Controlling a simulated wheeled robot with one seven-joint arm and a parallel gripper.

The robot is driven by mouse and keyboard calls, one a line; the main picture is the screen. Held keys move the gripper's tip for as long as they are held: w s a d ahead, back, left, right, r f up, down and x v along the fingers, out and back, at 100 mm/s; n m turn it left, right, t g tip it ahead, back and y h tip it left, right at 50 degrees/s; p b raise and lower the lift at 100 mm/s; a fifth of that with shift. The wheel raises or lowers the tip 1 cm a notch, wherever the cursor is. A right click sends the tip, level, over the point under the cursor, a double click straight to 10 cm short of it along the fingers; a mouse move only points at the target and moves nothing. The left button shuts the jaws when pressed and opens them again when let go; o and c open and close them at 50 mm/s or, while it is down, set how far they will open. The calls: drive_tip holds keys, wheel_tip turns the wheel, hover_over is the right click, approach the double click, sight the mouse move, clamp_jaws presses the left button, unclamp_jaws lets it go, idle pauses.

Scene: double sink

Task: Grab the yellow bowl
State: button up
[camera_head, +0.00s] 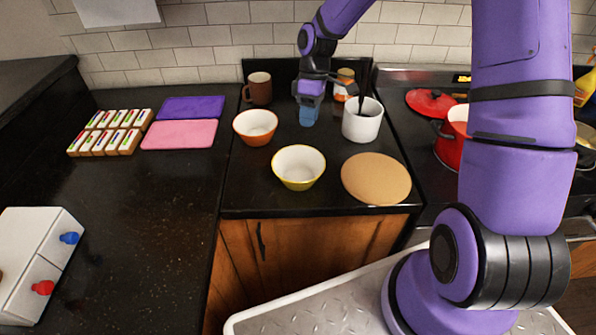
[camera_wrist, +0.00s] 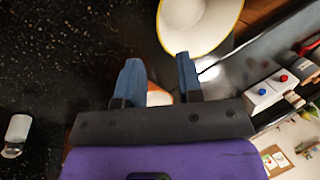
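The yellow bowl (camera_head: 298,181), yellow outside and white inside, stands upright on the dark counter near its front edge. In the wrist view the yellow bowl (camera_wrist: 196,28) shows at the top, ahead of the fingertips and cut off by the frame. My gripper (camera_head: 309,116) is at the back of the counter, behind the yellow bowl and between the orange bowl and the white pot. In the wrist view my gripper (camera_wrist: 158,62) has its two blue fingers apart with nothing held. It does not touch the yellow bowl.
An orange bowl (camera_head: 256,139) stands left of my gripper; a white pot (camera_head: 362,127) with dark utensils stands right. A brown mug (camera_head: 259,88) is behind. A round tan board (camera_head: 376,191) lies right of the yellow bowl. A red pot (camera_head: 452,148) is farther right.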

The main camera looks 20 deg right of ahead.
sight(304, 151)
drive_tip(key=x, duration=1)
drive_tip(key=shift+s+a+f, duration=0.15)
drive_tip(key=shift+a+f, duration=0.1)
clamp_jaws()
